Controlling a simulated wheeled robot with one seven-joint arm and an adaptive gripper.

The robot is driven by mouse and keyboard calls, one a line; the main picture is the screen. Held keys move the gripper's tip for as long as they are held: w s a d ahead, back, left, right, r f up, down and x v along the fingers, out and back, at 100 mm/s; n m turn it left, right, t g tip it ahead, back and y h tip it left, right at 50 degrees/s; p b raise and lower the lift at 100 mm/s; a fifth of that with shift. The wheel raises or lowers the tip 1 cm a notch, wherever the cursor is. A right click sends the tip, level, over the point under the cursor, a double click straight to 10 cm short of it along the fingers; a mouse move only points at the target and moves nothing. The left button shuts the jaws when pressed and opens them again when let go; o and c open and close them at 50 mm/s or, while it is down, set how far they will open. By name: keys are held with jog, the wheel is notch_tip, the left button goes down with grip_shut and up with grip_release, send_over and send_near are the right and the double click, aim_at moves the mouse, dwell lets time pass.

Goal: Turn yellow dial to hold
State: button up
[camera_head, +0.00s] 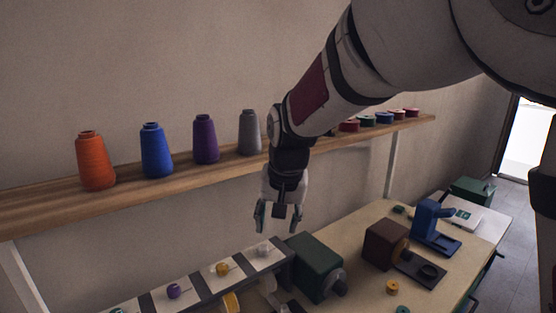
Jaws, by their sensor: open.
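A small yellow dial (222,269) sits on a white plate in a dark-framed panel along the wall, at the bottom middle of the head view. A thin pointer sticks out from it to the right; its markings are too small to read. My gripper (278,222) hangs above the panel, right of and higher than the yellow dial, with its fingers apart and empty. It is not touching the dial. A purple dial (173,291) is left of the yellow one, and a whitish dial (263,251) is right of it.
A wooden shelf (50,207) with several thread cones runs along the wall behind my gripper. A dark green machine (316,267) stands right of the panel. A brown block (385,244) and a blue device (432,222) stand farther right on the table.

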jog(key=s+d+r, duration=0.5)
jog(key=s+d, duration=0.2)
jog(key=d, duration=0.2)
jog(key=s+d+t, duration=0.1)
jog(key=s+d, duration=0.4)
jog(key=s, duration=0.4)
jog(key=s+d+n+t+h, duration=0.1)
jog(key=s+d, duration=0.4)
jog(key=s, duration=0.4)
jog(key=shift+d+r+b, duration=0.4)
jog(key=shift+r+b, duration=0.05)
